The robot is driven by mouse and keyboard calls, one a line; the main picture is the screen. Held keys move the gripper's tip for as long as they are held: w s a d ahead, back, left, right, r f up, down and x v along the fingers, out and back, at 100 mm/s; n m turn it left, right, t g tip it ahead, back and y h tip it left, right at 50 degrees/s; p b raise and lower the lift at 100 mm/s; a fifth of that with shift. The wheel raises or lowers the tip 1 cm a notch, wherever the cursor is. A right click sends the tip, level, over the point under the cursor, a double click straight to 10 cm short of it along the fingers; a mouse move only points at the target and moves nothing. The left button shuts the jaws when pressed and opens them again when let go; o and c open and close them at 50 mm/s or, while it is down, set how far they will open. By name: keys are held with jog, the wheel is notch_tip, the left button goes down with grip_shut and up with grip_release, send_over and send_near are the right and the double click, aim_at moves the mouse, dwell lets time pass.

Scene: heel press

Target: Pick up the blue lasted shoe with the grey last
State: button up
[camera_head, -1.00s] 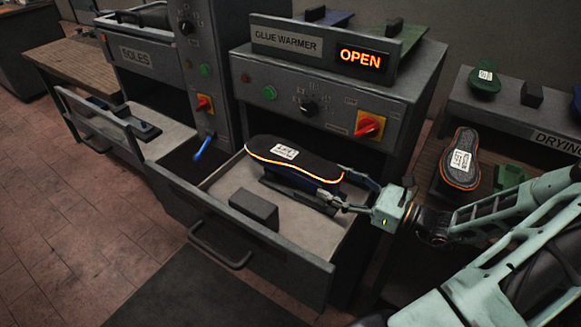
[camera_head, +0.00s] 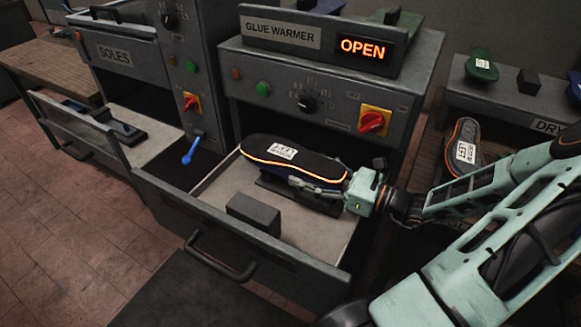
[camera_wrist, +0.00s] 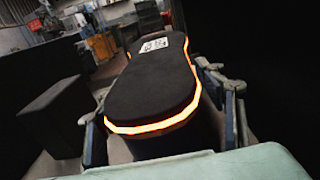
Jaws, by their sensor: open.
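A lasted shoe (camera_head: 290,165) lies sole up on a dark stand in the open glue warmer drawer (camera_head: 215,240). Its sole is black with a white label and a glowing orange edge. Little of its dark upper shows below the sole, and the last is hidden. My gripper (camera_head: 332,182) is at the shoe's right end. In the wrist view, my gripper's fingers (camera_wrist: 165,122) are open on both sides of the shoe's near end (camera_wrist: 150,98). I cannot tell whether either finger touches it.
A dark grey block (camera_head: 255,213) stands in the drawer in front of the shoe. The drawer walls surround both. The soles drawer (camera_head: 85,125) is open at the left, and a blue handle (camera_head: 193,150) sticks out between. Another orange-edged shoe (camera_head: 465,148) lies at the right.

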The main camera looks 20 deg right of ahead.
jog(key=shift+s, duration=0.1)
jog(key=shift+c, duration=0.7)
grip_shut()
jog(key=shift+r, duration=0.2)
